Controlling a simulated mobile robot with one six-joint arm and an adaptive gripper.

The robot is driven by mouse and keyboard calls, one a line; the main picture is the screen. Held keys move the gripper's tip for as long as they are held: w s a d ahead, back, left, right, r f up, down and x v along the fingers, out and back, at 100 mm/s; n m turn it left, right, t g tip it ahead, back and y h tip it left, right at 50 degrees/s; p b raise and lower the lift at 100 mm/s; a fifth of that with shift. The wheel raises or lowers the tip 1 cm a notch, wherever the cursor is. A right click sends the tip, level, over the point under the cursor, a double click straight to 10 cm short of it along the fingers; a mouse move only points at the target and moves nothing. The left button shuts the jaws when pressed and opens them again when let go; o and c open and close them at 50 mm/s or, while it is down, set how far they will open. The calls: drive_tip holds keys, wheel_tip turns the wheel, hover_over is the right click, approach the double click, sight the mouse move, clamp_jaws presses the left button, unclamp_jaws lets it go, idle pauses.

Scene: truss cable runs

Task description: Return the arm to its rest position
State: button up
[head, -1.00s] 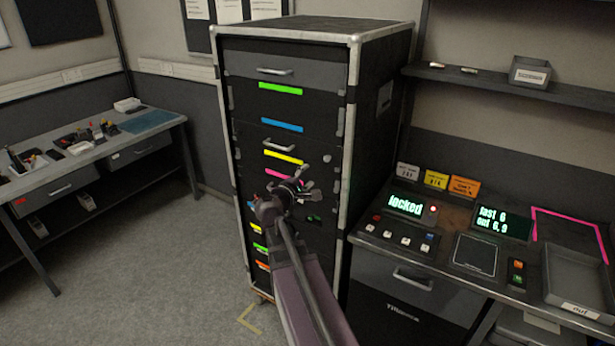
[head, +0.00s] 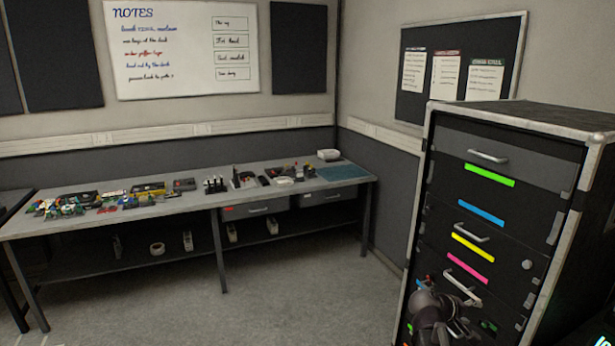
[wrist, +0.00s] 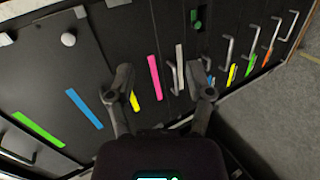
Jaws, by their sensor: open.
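My gripper (head: 445,322) is at the bottom right of the head view, in front of the lower drawers of the black rack cabinet (head: 595,165). In the wrist view my gripper (wrist: 165,82) has its two fingers spread apart with nothing between them. Beyond the fingers is the cabinet front, with a pink strip (wrist: 155,77), a yellow strip (wrist: 135,101) and a pale drawer handle (wrist: 180,67). I cannot tell how far the fingertips are from the cabinet front. Most of my arm is out of the head view.
A long workbench (head: 120,218) with small parts and tools stands along the left wall. A whiteboard (head: 185,45) and a pinboard (head: 462,57) hang on the walls. Open carpet (head: 290,290) lies between the bench and the cabinet.

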drive_tip(key=s+a+f+m+g+y, duration=0.1)
drive_tip(key=s+a+f+y, duration=0.2)
drive_tip(key=a, duration=0.5)
drive_tip(key=s+a+f+m+g+y, duration=0.1)
drive_tip(key=s+a+f+y, duration=0.2)
drive_tip(key=a, duration=0.6)
drive_tip(key=s+a+f+g+y, duration=0.1)
drive_tip(key=s+a+f+y, duration=0.2)
drive_tip(key=a+y, duration=0.3)
drive_tip(key=a+f, duration=0.1)
drive_tip(key=a, duration=0.2)
drive_tip(key=shift+m+g, duration=0.4)
